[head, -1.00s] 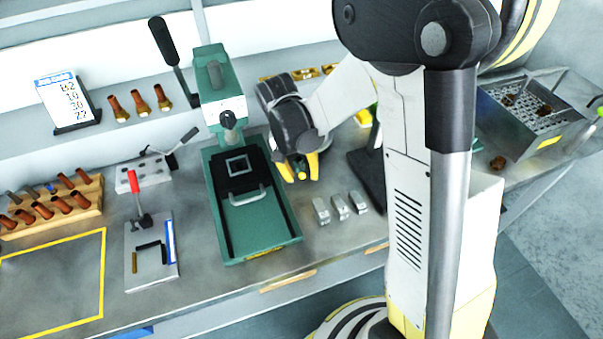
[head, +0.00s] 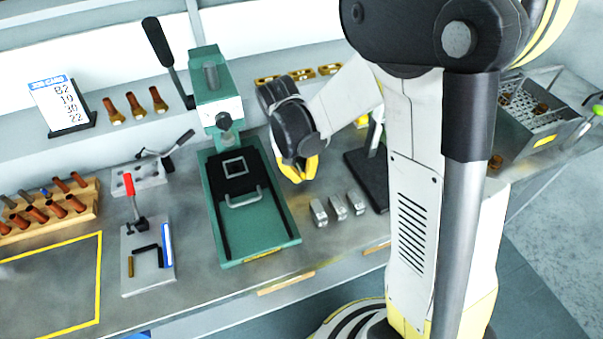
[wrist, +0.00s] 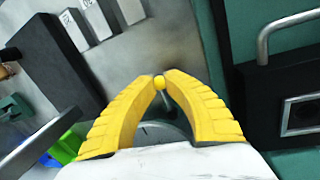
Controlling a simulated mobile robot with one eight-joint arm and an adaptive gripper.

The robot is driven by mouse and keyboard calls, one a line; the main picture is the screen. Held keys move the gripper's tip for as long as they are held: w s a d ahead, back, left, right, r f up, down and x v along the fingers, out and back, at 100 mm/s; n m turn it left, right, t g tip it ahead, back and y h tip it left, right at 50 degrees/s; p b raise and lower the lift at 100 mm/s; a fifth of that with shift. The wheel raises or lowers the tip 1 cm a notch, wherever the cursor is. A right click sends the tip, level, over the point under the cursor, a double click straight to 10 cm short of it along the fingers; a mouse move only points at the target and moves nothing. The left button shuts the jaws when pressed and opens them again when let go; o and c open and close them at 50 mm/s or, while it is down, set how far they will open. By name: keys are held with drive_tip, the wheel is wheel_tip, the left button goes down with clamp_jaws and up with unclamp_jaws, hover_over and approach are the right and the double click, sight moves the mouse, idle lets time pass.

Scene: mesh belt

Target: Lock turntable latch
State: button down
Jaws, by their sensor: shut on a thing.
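My gripper (head: 303,172) is just right of the green press, low over the bench, with its yellow fingers together. In the wrist view the fingertips (wrist: 160,80) are closed on a small yellow ball knob (wrist: 159,83). A thin grey rod (wrist: 166,100) shows just below the knob, between the fingers. A grey rounded surface (wrist: 158,132) lies beyond it, mostly hidden by the fingers; it may be the turntable. In the head view my gripper and wrist hide the knob and the latch. I cannot tell the latch's position.
The green press (head: 263,243) with a black sliding plate and grey handle (head: 245,199) stands close left of my gripper. Several small metal blocks (head: 338,208) lie to the right. Bare bench lies in front of the blocks.

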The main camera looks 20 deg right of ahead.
drive_tip(key=c, duration=1.4)
unclamp_jaws()
drive_tip(key=shift+s, duration=0.1)
drive_tip(key=shift+o, duration=0.2)
drive_tip(key=shift+r, duration=0.1)
wheel_tip(320, 180, up, 12)
drive_tip(key=a, duration=0.2)
drive_tip(key=shift+w, duration=0.25)
drive_tip(key=shift+a+f, duration=0.1)
drive_tip(key=shift+f, duration=0.1)
drive_tip(key=s+d+r+n+t+y+b, duration=0.1)
drive_tip(key=s+r+n+t+y, duration=0.1)
drive_tip(key=s+t, duration=0.5)
drive_tip(key=s+r, duration=0.1)
drive_tip(key=s, duration=0.4)
drive_tip(key=shift+s+d+r+t, duration=0.15)
drive_tip(key=shift+s+r+t, duration=0.15)
drive_tip(key=shift+s+r, duration=0.1)
